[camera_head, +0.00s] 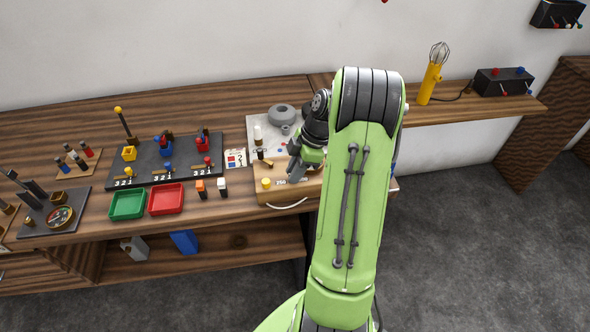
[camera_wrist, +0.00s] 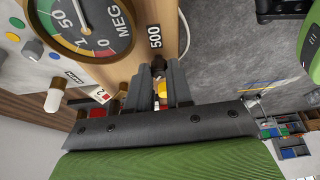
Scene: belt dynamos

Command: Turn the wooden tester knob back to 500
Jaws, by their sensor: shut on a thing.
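The wooden tester (camera_head: 262,197) is a box at the front edge of the bench. A yellow knob-like part (camera_head: 266,183) sits at its left end, and a number label beside it is partly readable. In the wrist view the tester's wooden face (camera_wrist: 120,72) carries a MEG dial (camera_wrist: 92,25) and a 500 label (camera_wrist: 155,37). My gripper (camera_wrist: 160,75) is shut on a small dark knob (camera_wrist: 158,64) just below that label. My gripper (camera_head: 293,176) covers this part of the tester in the head view. I cannot tell which number the held knob points to.
A grey panel (camera_head: 260,122) stands behind the tester. A pale cable (camera_head: 288,206) hangs at the tester's front.

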